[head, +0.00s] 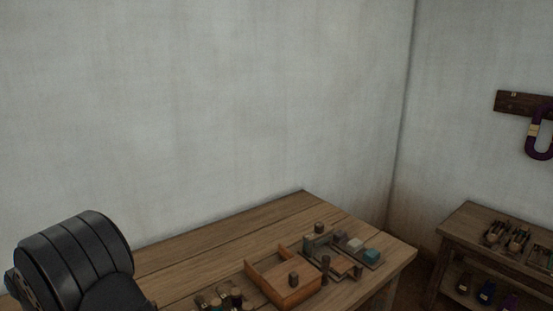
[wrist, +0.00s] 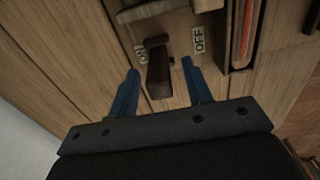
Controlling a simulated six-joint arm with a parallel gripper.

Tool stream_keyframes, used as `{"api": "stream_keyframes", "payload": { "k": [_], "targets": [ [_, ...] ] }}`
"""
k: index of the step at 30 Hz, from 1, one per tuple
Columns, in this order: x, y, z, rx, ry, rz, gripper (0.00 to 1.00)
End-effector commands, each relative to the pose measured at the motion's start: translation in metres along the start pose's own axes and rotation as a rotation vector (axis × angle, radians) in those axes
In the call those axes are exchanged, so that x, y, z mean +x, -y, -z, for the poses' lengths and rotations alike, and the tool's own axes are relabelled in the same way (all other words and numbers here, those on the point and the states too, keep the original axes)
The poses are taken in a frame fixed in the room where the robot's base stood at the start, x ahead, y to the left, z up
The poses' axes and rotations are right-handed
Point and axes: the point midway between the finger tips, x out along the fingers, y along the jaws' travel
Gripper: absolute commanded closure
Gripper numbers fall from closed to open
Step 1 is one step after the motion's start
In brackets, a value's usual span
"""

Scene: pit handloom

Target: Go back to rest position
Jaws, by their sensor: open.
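My gripper (wrist: 159,66) shows in the wrist view with its two blue fingers spread apart and nothing clamped between them. A dark brown lever (wrist: 158,72) stands on a wooden panel (wrist: 60,30) and appears in the gap between the fingertips. I cannot tell whether either finger touches it. An ON label (wrist: 142,53) is close to the lever's left side and an OFF label (wrist: 199,40) is to its right. The lever appears nearer the ON label. The gripper is not visible in the head view.
A side bench (head: 466,222) stands at right below a wall rack (head: 520,103). The table's back part is clear.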

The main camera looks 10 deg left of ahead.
Motion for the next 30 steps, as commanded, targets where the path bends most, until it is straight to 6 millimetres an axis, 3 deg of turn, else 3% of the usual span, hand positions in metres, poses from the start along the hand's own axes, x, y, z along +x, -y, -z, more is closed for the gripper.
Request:
{"api": "stream_keyframes", "payload": {
  "k": [5,14,24,26,30],
  "targets": [
    [-0.011,-0.004,0.0,0.0,-0.001,-0.003,0.55],
    [-0.065,-0.004,0.0,0.0,-0.002,-0.004,0.55],
    [0.004,-0.003,0.0,0.0,0.002,0.004,0.55],
    [0.0,0.008,0.0,-0.002,0.0,-0.001,0.55],
    [-0.028,0.008,0.0,0.0,-0.003,-0.006,0.55]
  ]
}}
